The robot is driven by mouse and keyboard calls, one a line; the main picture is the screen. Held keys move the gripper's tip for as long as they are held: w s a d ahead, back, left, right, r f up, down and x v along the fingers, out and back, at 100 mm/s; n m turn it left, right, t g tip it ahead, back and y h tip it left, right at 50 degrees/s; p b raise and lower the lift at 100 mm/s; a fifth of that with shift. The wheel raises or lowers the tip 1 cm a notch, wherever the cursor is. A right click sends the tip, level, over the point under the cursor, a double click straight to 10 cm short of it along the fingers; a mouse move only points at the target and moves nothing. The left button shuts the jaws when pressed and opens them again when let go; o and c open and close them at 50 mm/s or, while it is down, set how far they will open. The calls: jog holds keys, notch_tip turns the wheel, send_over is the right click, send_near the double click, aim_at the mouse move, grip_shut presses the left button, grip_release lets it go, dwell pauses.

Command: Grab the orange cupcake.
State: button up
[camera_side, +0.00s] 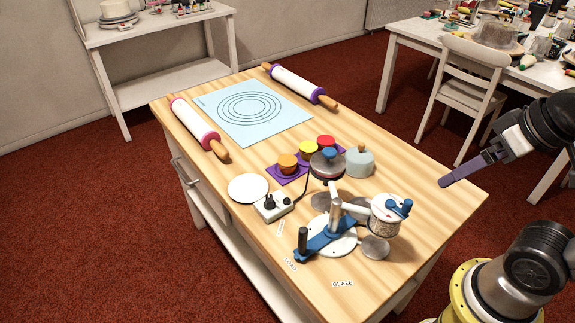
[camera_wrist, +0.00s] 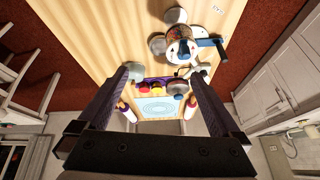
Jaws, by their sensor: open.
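The orange cupcake (camera_side: 288,162) stands upright at the left end of a purple tray (camera_side: 283,178) in the side view. A yellow cupcake (camera_side: 308,149) and a red cupcake (camera_side: 326,141) stand in a row behind it on the tray. My gripper (camera_side: 441,184) is at the table's right side, apart from the cupcakes and above the wood. In the wrist view my gripper (camera_wrist: 162,70) has its two fingers spread wide with nothing between them.
A blue-armed station (camera_side: 330,240) with a jar (camera_side: 385,216) lies in front. A control box (camera_side: 270,206) and white plate (camera_side: 248,188) are nearby. The right table end is clear.

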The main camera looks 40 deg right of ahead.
jog(key=w+r+m, duration=1)
jog(key=w+r, duration=0.2)
jog(key=m+g, duration=0.5)
jog(key=m, duration=0.2)
send_over(287, 160)
notch_tip(287, 160, down, 18)
jog(key=f, duration=1.1)
jog(key=shift+s+a+f, duration=0.1)
jog(key=shift+a+f, duration=0.1)
jog(key=shift+a, duration=0.15)
jog(key=shift+d+f, duration=0.2)
jog(key=shift+f, duration=1.4)
jog(key=shift+d+f, duration=0.15)
jog(key=shift+f, duration=1.4)
jog(key=c, duration=1.4)
jog(key=shift+r, duration=0.1)
